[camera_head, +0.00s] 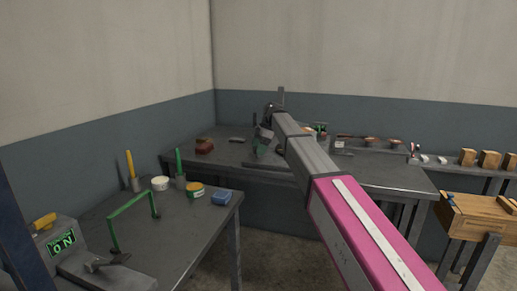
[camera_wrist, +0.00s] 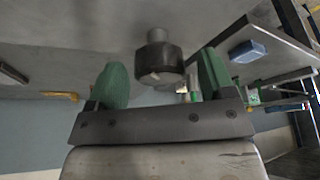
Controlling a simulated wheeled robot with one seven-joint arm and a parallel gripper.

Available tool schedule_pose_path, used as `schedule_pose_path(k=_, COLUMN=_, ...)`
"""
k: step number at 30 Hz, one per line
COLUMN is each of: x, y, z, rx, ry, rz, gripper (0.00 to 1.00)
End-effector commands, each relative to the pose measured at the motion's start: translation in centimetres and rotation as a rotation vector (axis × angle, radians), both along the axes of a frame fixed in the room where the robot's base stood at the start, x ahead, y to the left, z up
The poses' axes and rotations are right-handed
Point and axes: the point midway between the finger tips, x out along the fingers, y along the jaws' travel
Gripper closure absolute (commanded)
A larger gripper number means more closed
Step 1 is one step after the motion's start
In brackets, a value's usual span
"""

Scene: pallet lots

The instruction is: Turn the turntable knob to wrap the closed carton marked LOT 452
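My gripper (camera_wrist: 160,85) shows in the wrist view with its two green fingertips wide apart. A short dark cylinder (camera_wrist: 158,58) with a paler end shows between and beyond the fingers; I cannot tell what it is or whether anything touches it. In the head view my arm reaches to the far bench, and its end is small and partly hidden. A grey control box (camera_head: 62,230) with a green "ON" display and a yellow part (camera_head: 44,221) on top stands at the lower left, far from my gripper. I cannot make out a carton marked LOT 452 or a turntable.
The left bench (camera_head: 185,235) holds a green frame (camera_head: 132,215), a white tub (camera_head: 160,183) and a blue box (camera_head: 221,198). A reddish object (camera_head: 204,146) lies on the far bench (camera_head: 385,178). A wooden box (camera_head: 475,215) stands at right. Floor shows between the benches.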

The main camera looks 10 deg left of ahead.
Motion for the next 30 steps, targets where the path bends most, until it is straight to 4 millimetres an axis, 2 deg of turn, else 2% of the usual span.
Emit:
schedule_pose_path(k=7, x=0.0, y=0.0, z=1.0, rx=0.001, ry=-0.001, rz=0.001, gripper=0.24)
schedule_pose_path(k=13, x=0.1, y=0.1, z=4.5, rx=0.001, ry=-0.002, rz=0.001, gripper=0.24)
schedule_pose_path(k=15, x=-1.6, y=0.8, z=5.0, rx=0.001, ry=-0.001, rz=0.003, gripper=0.24)
schedule_pose_path(k=21, x=-4.9, y=2.4, z=7.2, rx=0.001, ry=-0.002, rz=0.002, gripper=0.24)
schedule_pose_path(k=30, x=-8.9, y=4.6, z=9.9, rx=0.000, ry=0.000, rz=0.001, gripper=0.24)
